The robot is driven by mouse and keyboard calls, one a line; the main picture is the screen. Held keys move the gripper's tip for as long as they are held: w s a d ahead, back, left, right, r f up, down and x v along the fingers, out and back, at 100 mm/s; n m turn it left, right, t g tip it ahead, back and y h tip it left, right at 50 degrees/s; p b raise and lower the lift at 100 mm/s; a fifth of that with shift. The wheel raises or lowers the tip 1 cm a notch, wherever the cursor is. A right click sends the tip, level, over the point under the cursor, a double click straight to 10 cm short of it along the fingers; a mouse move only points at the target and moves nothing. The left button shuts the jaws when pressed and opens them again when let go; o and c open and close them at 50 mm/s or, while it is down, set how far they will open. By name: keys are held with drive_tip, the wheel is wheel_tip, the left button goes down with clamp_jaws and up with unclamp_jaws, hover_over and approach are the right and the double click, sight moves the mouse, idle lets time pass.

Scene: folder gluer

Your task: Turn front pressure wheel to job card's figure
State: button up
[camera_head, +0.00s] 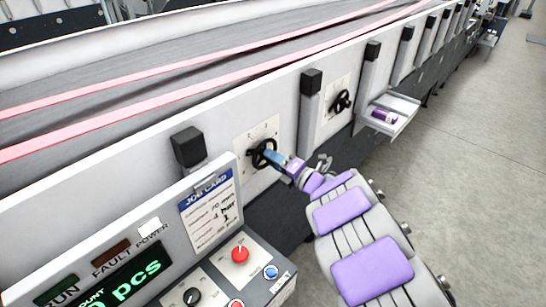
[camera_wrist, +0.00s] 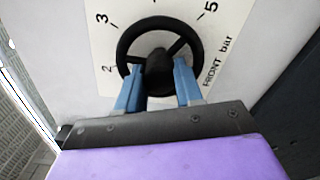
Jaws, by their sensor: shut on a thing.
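The front pressure wheel (camera_wrist: 160,23) is a black spoked handwheel on a white dial plate (camera_wrist: 92,45) marked "FRONT bar". The figures 2, 3 and 5 show around it in the wrist view; I cannot tell which figure it is set to. My gripper (camera_wrist: 158,82) has blue fingers, shut on the wheel's dark middle part, one on each side. In the head view the wheel (camera_head: 258,160) is on the machine's side, with my gripper (camera_head: 273,158) reaching it from the right. The job card (camera_head: 208,212) hangs left of it; its small handwriting is not surely readable.
A second black wheel (camera_head: 342,102) is farther along the machine. Beyond it a small tray (camera_head: 402,122) juts out, holding a purple item (camera_head: 384,116). A control panel with a red button (camera_head: 240,254) and count display (camera_head: 128,281) is in front. Floor at right is clear.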

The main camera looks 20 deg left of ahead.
drive_tip(key=m+p, duration=2.2)
drive_tip(key=m, duration=0.5)
drive_tip(key=shift+d+f+m+p, duration=0.1)
drive_tip(key=shift+f+m+p, duration=0.05)
drive_tip(key=shift+m+p, duration=0.2)
drive_tip(key=o, duration=1)
drive_tip(key=shift+w, duration=0.2)
drive_tip(key=shift+o, duration=0.2)
drive_tip(key=shift+s, duration=0.15)
